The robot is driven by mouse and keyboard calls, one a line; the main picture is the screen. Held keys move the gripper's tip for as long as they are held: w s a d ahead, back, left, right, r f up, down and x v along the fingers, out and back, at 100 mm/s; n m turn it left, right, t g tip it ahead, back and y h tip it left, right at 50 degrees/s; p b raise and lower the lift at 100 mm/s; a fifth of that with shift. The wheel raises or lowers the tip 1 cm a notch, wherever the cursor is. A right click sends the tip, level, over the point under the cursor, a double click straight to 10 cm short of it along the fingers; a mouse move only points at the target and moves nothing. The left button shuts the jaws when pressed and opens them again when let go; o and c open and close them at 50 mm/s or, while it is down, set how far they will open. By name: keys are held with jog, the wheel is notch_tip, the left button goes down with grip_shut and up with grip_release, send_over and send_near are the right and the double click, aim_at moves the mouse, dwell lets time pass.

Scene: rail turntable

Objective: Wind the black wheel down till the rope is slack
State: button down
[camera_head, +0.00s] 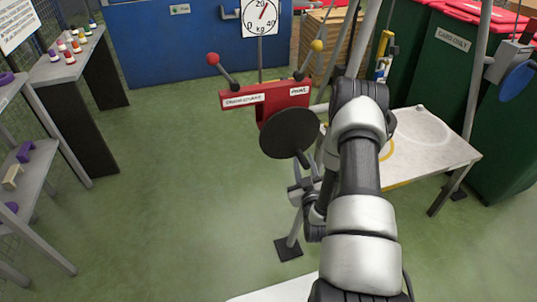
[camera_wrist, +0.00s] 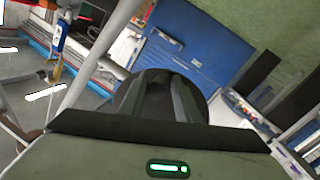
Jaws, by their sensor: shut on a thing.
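The black wheel (camera_head: 289,133) is a dark disc below a red crossbar, on the metal frame in the middle of the head view. My gripper (camera_head: 303,178) reaches it from below and is shut on the wheel's dark handle (camera_head: 303,160). In the wrist view the fingers (camera_wrist: 168,95) lie in front of the dark disc and hide part of it. I cannot make out the rope in either view. A white dial (camera_head: 262,17) marked in kg stands behind, its red needle pointing up and slightly right, near 20.
The red crossbar (camera_head: 265,96) has a red-knobbed lever and a yellow-knobbed lever above the wheel. A blue wheel (camera_head: 517,80) is on a post at the far right. A pale table (camera_head: 425,150) stands right of my arm. The green floor (camera_head: 175,190) at left is clear.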

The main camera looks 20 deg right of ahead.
jog(key=shift+d+r, duration=0.15)
jog(key=shift+d, duration=0.25)
jog(key=shift+d+r+n+t+h, duration=0.35)
jog(key=shift+d+n, duration=0.35)
jog(key=shift+n, duration=0.4)
jog(key=shift+r, duration=0.1)
jog(key=shift+d, duration=0.1)
jog(key=shift+d+r+n+t, duration=0.35)
jog(key=shift+d+r+n, duration=0.25)
jog(key=shift+n, duration=0.6)
jog(key=shift+d+r+n+t, duration=0.15)
jog(key=shift+d+r+n, duration=0.2)
jog(key=shift+n, duration=0.3)
jog(key=shift+d+r+n+t, duration=0.15)
jog(key=shift+r+n, duration=0.25)
jog(key=shift+n, duration=0.25)
